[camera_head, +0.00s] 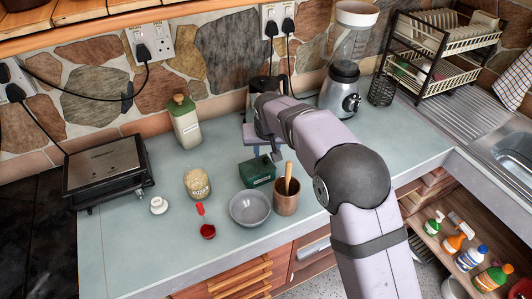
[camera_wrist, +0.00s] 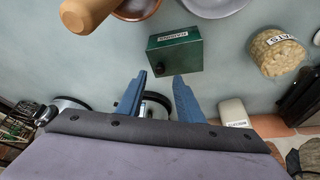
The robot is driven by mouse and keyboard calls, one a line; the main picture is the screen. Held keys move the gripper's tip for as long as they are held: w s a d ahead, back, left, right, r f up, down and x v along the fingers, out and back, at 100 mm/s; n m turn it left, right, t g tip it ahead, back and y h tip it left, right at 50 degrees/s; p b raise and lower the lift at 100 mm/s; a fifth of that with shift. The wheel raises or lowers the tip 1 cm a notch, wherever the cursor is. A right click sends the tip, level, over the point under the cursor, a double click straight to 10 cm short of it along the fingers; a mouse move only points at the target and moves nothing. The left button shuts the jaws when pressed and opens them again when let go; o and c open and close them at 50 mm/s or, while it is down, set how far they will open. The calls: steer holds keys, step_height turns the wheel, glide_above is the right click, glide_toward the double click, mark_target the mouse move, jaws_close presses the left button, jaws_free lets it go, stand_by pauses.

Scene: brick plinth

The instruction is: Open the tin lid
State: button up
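The tin is a small dark green box with a white label (camera_head: 257,171), standing on the grey worktop in the middle of the head view. Its lid looks shut; I make out no gap. In the wrist view the tin (camera_wrist: 175,54) is at the upper middle, just beyond the fingertips. My gripper (camera_wrist: 160,75) is open, its two blue fingers apart with nothing between them. The fingertips point at the tin's near side; whether they touch it I cannot tell. In the head view my arm hides much of the gripper, which is behind the tin.
A grey bowl (camera_head: 250,208) and a brown pot (camera_head: 286,203) with a wooden handle stand close in front of the tin. An oats jar (camera_head: 197,183), red scoop (camera_head: 207,230) and green-capped canister (camera_head: 186,125) are left. A blender (camera_head: 341,90) stands behind right.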

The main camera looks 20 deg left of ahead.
mark_target(266, 158)
steer(key=shift+p+x, duration=0.8)
steer(key=shift+x, duration=1.35)
jaws_close()
